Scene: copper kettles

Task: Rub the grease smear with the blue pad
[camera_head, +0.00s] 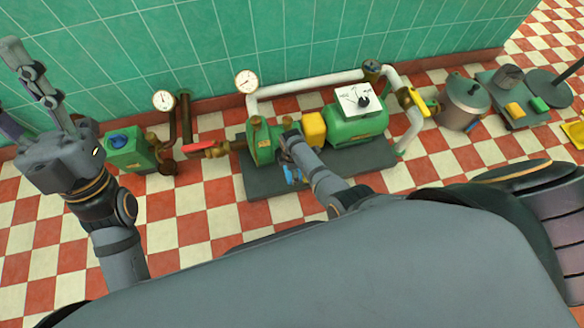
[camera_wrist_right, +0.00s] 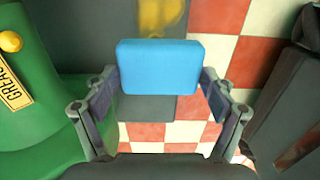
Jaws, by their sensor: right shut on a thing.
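The blue pad (camera_wrist_right: 158,66) shows as a rounded block between the fingertips of my right gripper (camera_wrist_right: 158,92) in the right wrist view. That gripper is shut on it. In the head view my right gripper (camera_head: 289,150) is at the green pump (camera_head: 262,142), with a bit of blue below it. In the wrist view the green casing (camera_wrist_right: 55,110) is close on the left, with a yellow label (camera_wrist_right: 14,88) starting "GREA". I cannot make out a grease smear in either view. My left gripper (camera_head: 15,85) is raised at the far left, open and empty.
The pump and a green motor (camera_head: 357,128) with a yellow guard (camera_head: 313,129) stand on a dark base plate (camera_head: 262,187). White pipe (camera_head: 305,84), gauges and a red-handled valve (camera_head: 203,147) surround them. A metal pot (camera_head: 463,102) stands right. Checkered floor is clear in front.

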